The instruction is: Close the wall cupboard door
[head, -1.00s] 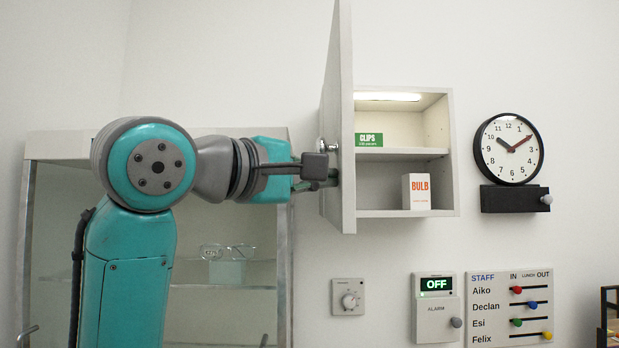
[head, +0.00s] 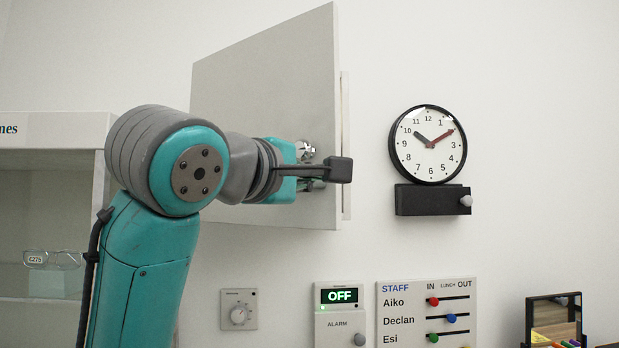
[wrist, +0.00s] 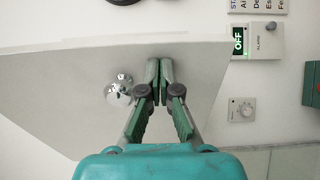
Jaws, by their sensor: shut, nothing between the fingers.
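The white wall cupboard door (head: 262,95) stands at a slant, its right edge nearer me than its left. It hides the cupboard's inside. Only a thin strip of the cupboard body (head: 346,130) shows past its right edge. The shiny round knob (head: 305,150) is on the door's outer face, and also shows in the wrist view (wrist: 119,90). My gripper (head: 335,170) is at the door's outer face near the free edge. In the wrist view its fingers (wrist: 159,72) are together and empty, beside the knob. Whether the tips touch the door, I cannot tell.
Below are a dial plate (head: 239,309), the alarm box (head: 341,322) and the staff board (head: 425,310). A glass-fronted cabinet (head: 50,150) stands left, behind my arm.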

